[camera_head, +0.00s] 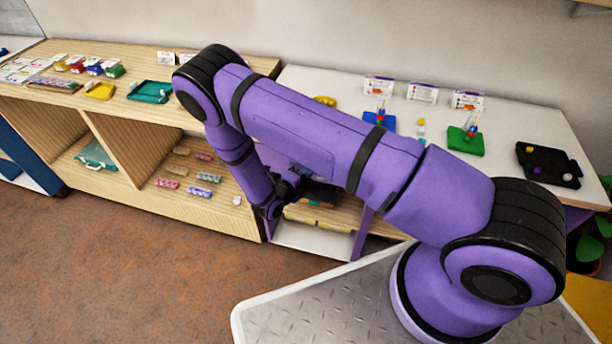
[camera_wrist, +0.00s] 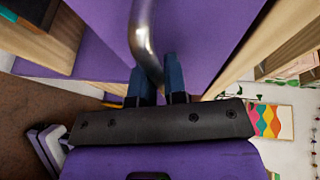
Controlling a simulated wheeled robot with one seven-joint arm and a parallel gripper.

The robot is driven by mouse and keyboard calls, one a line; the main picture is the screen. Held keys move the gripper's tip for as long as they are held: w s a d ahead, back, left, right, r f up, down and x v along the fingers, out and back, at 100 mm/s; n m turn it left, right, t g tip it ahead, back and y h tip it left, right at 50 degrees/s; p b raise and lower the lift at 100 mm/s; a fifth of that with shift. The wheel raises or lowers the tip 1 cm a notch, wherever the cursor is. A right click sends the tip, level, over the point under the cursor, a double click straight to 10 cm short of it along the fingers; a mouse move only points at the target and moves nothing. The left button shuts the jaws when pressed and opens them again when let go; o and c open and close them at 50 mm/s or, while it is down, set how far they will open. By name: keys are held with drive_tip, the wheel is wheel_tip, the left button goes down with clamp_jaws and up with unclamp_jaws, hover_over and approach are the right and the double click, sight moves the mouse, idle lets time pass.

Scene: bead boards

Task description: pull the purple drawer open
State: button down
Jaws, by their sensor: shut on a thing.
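The purple drawer front (camera_wrist: 205,35) fills the upper middle of the wrist view. Its curved metal bar handle (camera_wrist: 144,38) runs down between my fingertips. My gripper (camera_wrist: 157,82) is shut on this handle, with one dark blue finger on each side of it. In the head view my gripper (camera_head: 293,182) is low in front of the white-topped table. There my own purple arm covers most of the drawer, and the handle is hidden. I cannot tell how far the drawer stands out.
A white table (camera_head: 520,112) carries a blue board, a green board (camera_head: 466,141) and a black tray (camera_head: 548,166) with beads. A wooden shelf unit (camera_head: 140,125) with trays stands at left. Open brown floor (camera_head: 110,265) lies in front.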

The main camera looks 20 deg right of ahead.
drive_tip(key=s+a, duration=0.7)
drive_tip(key=s, duration=0.3)
drive_tip(key=s+a, duration=0.8)
drive_tip(key=s, duration=0.3)
drive_tip(key=shift+s+a, duration=0.2)
drive_tip(key=shift+a, duration=0.05)
drive_tip(key=c, duration=1.2)
unclamp_jaws()
drive_tip(key=shift+a, duration=0.1)
drive_tip(key=v, duration=1)
drive_tip(key=shift+s+a+r, duration=0.15)
drive_tip(key=shift+s+a, duration=0.05)
